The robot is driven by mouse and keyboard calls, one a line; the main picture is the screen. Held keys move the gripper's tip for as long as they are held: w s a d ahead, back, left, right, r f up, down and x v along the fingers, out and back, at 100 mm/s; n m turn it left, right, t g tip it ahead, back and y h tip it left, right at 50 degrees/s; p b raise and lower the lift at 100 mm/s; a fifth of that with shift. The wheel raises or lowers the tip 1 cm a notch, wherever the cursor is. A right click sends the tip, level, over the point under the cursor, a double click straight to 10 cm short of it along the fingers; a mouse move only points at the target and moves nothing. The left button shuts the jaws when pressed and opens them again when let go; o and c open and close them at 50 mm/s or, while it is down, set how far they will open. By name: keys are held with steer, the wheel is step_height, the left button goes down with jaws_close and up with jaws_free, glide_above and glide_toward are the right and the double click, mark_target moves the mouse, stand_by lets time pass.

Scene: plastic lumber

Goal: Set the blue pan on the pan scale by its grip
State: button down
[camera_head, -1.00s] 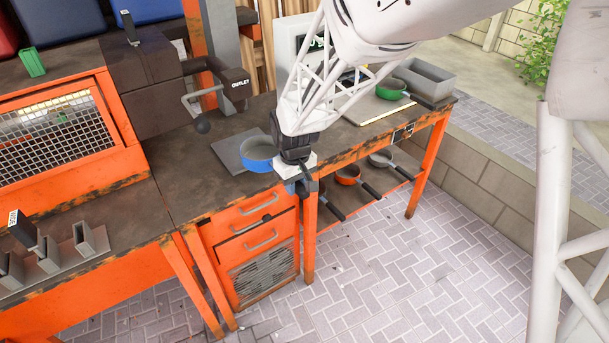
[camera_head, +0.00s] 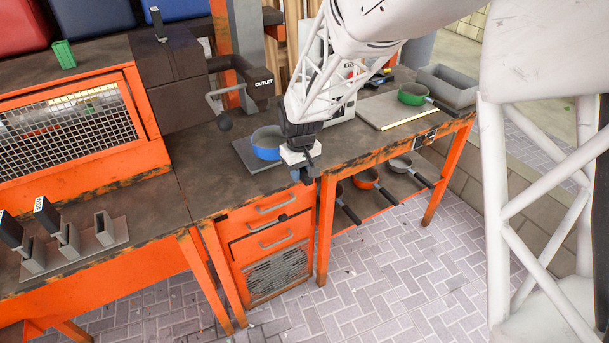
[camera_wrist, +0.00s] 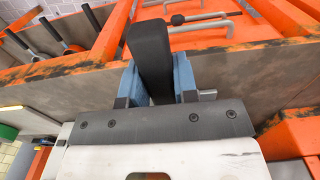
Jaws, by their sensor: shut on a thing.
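The blue pan (camera_head: 267,145) is at the bench's front, over a flat grey plate (camera_head: 243,151); I cannot tell whether they touch. My gripper (camera_head: 302,175) is to the right of the pan, near the bench's front edge. In the wrist view, its two blue-grey fingers (camera_wrist: 158,82) are shut on the pan's black grip (camera_wrist: 150,45). The pan's bowl does not show there. A white box (camera_head: 342,105), perhaps part of the pan scale, stands behind my arm and is largely hidden.
A green pan (camera_head: 412,93) sits on a flat board (camera_head: 380,115) at the right, near a grey bin (camera_head: 447,84). An orange pan (camera_head: 364,178) and a grey pan (camera_head: 399,164) are on the lower shelf. A grey outlet arm (camera_head: 245,85) overhangs the bench at the left.

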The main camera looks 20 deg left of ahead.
steer(key=shift+w+a+f, duration=0.2)
steer(key=shift+w+a, duration=1.9)
steer(key=shift+a, duration=0.05)
steer(key=shift+f, duration=1.2)
steer(key=c, duration=0.8)
jaws_free()
steer(key=shift+r, duration=3.85)
steer(key=shift+d+r, duration=0.1)
steer(key=shift+d, duration=0.05)
